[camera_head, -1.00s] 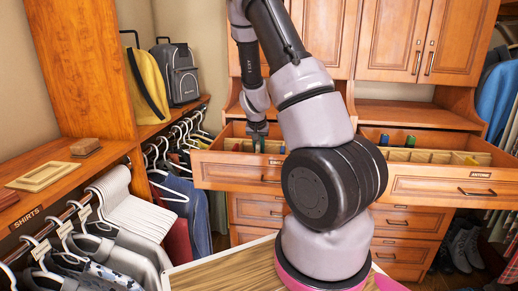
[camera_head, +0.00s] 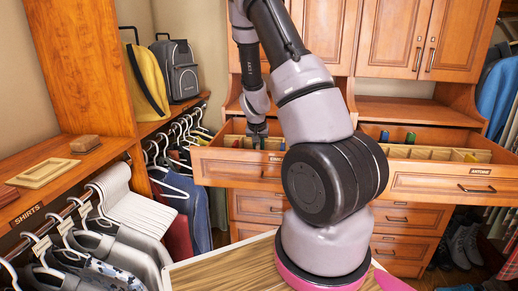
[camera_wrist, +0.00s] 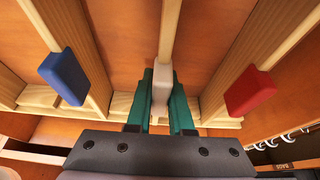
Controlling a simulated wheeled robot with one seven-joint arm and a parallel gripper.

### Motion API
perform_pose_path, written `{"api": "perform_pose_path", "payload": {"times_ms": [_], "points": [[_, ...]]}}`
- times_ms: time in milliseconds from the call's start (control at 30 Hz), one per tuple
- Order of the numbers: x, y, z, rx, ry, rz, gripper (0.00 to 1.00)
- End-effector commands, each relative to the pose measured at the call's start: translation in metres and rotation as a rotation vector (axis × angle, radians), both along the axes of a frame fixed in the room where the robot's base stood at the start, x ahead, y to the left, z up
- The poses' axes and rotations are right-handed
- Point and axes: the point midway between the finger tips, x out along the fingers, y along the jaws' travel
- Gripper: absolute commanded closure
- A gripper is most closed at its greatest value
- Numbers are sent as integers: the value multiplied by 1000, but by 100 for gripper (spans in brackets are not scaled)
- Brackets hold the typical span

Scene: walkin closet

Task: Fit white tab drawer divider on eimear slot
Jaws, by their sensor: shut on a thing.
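My gripper (camera_wrist: 161,88) has teal fingers closed on the white tab (camera_wrist: 160,75) of a thin wooden drawer divider (camera_wrist: 168,32). The divider runs away from the fingers, between a blue-tab divider (camera_wrist: 64,76) on the left and a red-tab divider (camera_wrist: 250,92) on the right. Slotted wooden strips lie at both sides of the fingers. In the head view, my gripper (camera_head: 257,138) is over the open left drawer (camera_head: 232,168). The held divider is too small to make out there, and I cannot tell how deep it sits. No Eimear label is readable.
The open right drawer (camera_head: 440,185) has a label that seems to read Antoine (camera_head: 481,200) and holds dividers with coloured tabs. Closed cabinet doors (camera_head: 395,40) stand above. Hanging shirts (camera_head: 110,245) and a shelf (camera_head: 50,165) fill the left side.

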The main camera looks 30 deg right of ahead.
Motion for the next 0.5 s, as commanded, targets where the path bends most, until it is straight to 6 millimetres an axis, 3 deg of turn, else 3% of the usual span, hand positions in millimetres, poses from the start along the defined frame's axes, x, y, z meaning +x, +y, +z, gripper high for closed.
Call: {"api": "perform_pose_path", "payload": {"times_ms": [300, 333, 400, 500], "points": [[0, 0, 0, 0, 0, 0, 100], [0, 0, 0, 0, 0, 0, 77], [0, 0, 0, 0, 0, 0, 50], [0, 0, 0, 0, 0, 0, 45]]}}
